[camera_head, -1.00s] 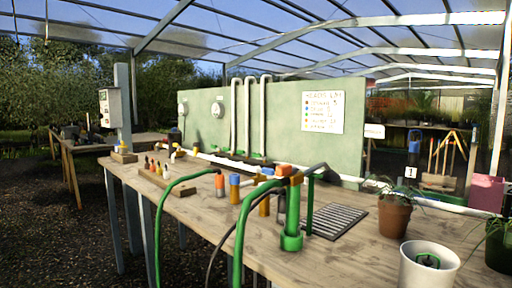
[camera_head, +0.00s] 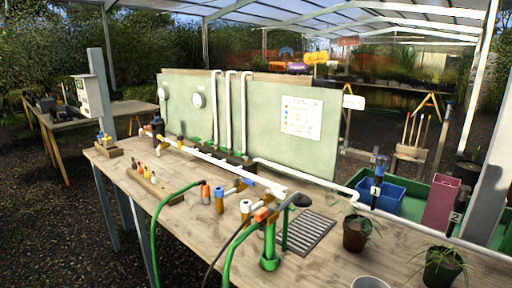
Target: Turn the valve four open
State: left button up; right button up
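A white pipe (camera_head: 210,160) runs along the wooden bench with several coloured fittings on it. A blue fitting (camera_head: 249,183) sits on the pipe, and an orange fitting (camera_head: 264,214) is near its front end beside a green upright (camera_head: 269,243). An orange-topped connector (camera_head: 205,191), a blue-topped one (camera_head: 219,199) and a yellow one with a white top (camera_head: 245,208) stand along the front. I cannot tell which part is valve four or how its handle is set. Neither gripper is in view.
The wooden bench (camera_head: 178,226) carries a grey grate (camera_head: 304,233), a potted plant (camera_head: 356,237) and a small bottle rack (camera_head: 152,186). A green board (camera_head: 258,118) holds a sign (camera_head: 301,118) with small unreadable text.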

aim_at(238, 154)
jog(key=j+z, duration=0.25)
jog(key=z, duration=0.2)
jog(key=i+j+z, duration=0.1)
jog(key=j+z, duration=0.2)
jog(key=z, duration=0.15)
jog(key=j+z, duration=0.25)
jog(key=z, duration=0.15)
jog(key=j+z, duration=0.1)
jog(key=j, duration=0.3)
jog(key=k+j+z, duration=0.15)
jog(key=j, duration=0.25)
jog(key=k+j+z, duration=0.1)
jog(key=j, duration=0.3)
jog(key=k+j+z, duration=0.15)
jog(key=j, duration=0.25)
jog(key=k+j+z, duration=0.1)
jog(key=j, duration=0.25)
jog(key=k+j+z, duration=0.15)
jog(key=j, duration=0.2)
jog(key=k+j+z, duration=0.1)
jog(key=j, duration=0.25)
jog(key=k, duration=0.1)
